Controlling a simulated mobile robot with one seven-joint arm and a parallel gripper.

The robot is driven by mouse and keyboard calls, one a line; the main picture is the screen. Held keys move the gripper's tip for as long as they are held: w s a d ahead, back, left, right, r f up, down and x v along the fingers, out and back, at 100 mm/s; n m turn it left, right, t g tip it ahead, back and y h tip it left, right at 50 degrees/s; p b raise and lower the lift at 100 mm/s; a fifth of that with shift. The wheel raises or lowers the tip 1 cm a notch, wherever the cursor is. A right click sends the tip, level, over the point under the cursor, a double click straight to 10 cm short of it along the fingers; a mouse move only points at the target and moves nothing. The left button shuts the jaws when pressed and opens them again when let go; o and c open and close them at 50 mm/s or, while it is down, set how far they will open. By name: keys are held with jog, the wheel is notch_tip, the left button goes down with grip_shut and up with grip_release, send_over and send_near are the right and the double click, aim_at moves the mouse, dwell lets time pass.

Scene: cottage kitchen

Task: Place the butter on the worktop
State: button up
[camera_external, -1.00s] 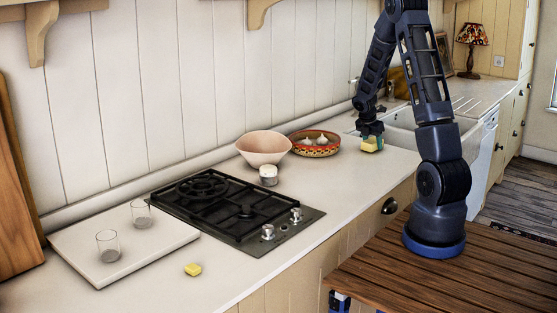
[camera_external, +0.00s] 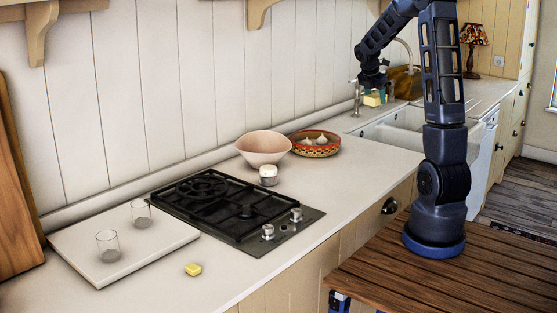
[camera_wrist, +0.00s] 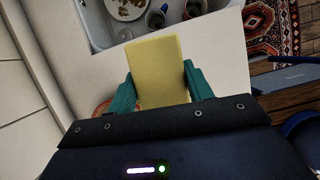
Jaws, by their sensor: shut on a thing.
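My gripper (camera_external: 373,92) is shut on a pale yellow block, the butter (camera_external: 371,100), and holds it up in the air near the sink. In the wrist view the butter (camera_wrist: 160,70) stands out between the teal fingers of my gripper (camera_wrist: 161,85). The white worktop (camera_external: 345,185) runs along the wall below, with the butter well clear above it.
The sink (camera_external: 405,127) is at the right; the wrist view shows a plate (camera_wrist: 127,8) and mugs in it. A patterned basket (camera_external: 315,144) with garlic, a pink bowl (camera_external: 264,147), a small jar (camera_external: 268,175) and the hob (camera_external: 235,205) stand left. Worktop right of the jar is clear.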

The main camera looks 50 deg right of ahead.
jog(key=shift+r, duration=0.35)
